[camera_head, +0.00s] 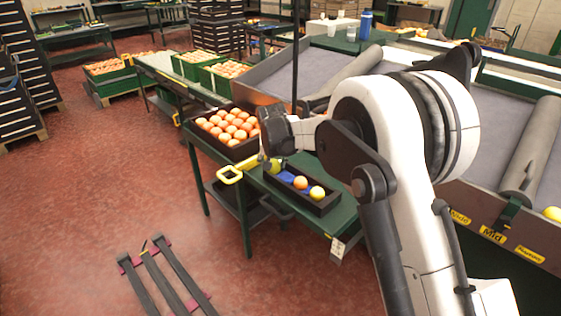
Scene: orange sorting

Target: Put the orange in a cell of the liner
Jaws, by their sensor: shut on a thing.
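A dark tray (329,206) with a blue liner (286,177) stands on the green table. My gripper (271,163) is over the tray's left end, pointing down. It is shut on a yellowish orange (276,167), mostly hidden by the gripper and small in view. I cannot tell whether this orange touches the liner. Some liner cells are hidden under my gripper.
A dark crate full of oranges (240,148) stands just behind and left of the tray. A yellow handle (230,174) sticks out at the table's left edge. A grey conveyor (325,72) lies behind my arm. The red floor at left is mostly clear.

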